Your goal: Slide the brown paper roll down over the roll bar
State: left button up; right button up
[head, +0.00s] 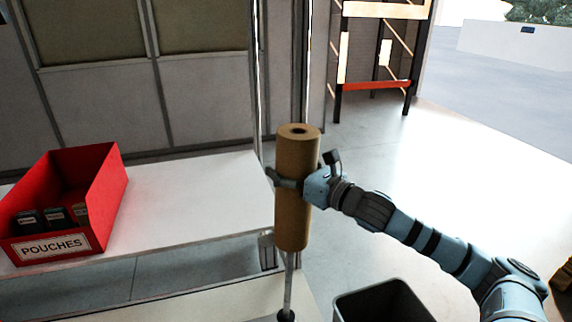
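The brown paper roll (294,222) is upright in the middle of the head view, with a dark core hole at its top. My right gripper (291,181) comes in from the right and is shut around the roll's middle. The thin grey roll bar (289,285) shows below the roll, rising from a dark round foot. The roll's lower end hides the bar's upper part; I cannot tell how far the bar reaches into the core. My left gripper is not in view.
A red bin (106,200) labelled POUCHES, with several dark items, sits on a white table (180,195) at left. A dark grey open bin (385,302) stands at the bottom, right of the bar. A shelf rack (376,86) is behind.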

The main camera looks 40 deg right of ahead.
pick_arm(q)
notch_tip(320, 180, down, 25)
jog(key=b, duration=2.4)
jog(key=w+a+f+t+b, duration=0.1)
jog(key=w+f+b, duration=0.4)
jog(key=b, duration=0.2)
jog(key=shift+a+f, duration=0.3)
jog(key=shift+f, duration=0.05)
pick_arm(e)
notch_tip(320, 180, down, 34)
jog(key=a, duration=0.1)
jog(key=shift+w+a+r, duration=0.15)
jog(key=shift+a+r, duration=0.05)
jog(key=o, duration=2.1)
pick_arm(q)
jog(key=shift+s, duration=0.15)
pick_arm(e)
jog(key=shift+o, duration=0.2)
jog(key=shift+f, duration=0.1)
